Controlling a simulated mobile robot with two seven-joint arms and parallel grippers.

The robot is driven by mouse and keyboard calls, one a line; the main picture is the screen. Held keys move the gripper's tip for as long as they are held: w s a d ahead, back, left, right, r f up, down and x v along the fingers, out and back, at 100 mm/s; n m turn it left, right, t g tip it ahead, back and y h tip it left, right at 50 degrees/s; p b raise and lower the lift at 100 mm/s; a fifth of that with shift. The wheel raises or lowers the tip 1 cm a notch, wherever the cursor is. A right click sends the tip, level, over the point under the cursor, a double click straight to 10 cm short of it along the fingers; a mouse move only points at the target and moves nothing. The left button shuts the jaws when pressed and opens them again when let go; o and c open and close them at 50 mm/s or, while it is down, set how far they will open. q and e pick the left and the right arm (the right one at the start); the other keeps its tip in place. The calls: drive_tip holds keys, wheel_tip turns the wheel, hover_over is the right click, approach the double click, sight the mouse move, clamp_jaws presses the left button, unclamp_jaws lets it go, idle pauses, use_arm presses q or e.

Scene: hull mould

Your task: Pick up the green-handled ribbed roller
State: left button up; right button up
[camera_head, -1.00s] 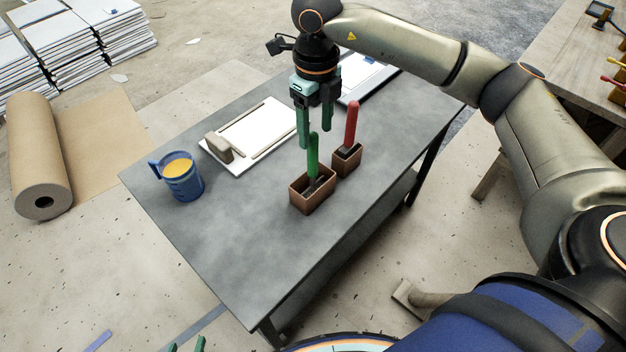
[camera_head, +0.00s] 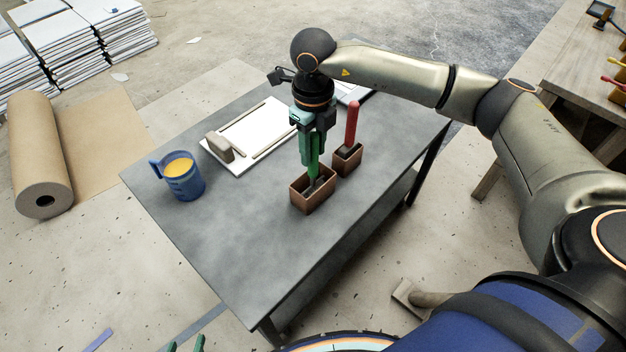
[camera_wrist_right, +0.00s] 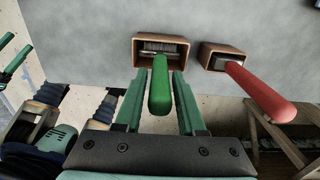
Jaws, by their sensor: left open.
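The green-handled ribbed roller (camera_head: 315,168) stands handle up in a brown open box (camera_head: 313,200) on the grey table. In the right wrist view its green handle (camera_wrist_right: 160,86) rises between my right gripper's fingers (camera_wrist_right: 160,75), with a gap on each side. The ribbed head sits inside the box (camera_wrist_right: 161,47). My right gripper (camera_head: 312,160) is open, pointing down over the box. My left gripper (camera_head: 186,345) is open and empty at the bottom edge of the head view, mostly cut off.
A red-handled tool (camera_head: 351,124) stands in a smaller brown box (camera_head: 346,160) close beside, to the right. A blue jug (camera_head: 184,185) with yellow contents and a white board (camera_head: 258,133) with a block (camera_head: 219,148) are on the table (camera_head: 235,245). The table's front is clear.

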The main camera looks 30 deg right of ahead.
clamp_jaws()
idle(0.3)
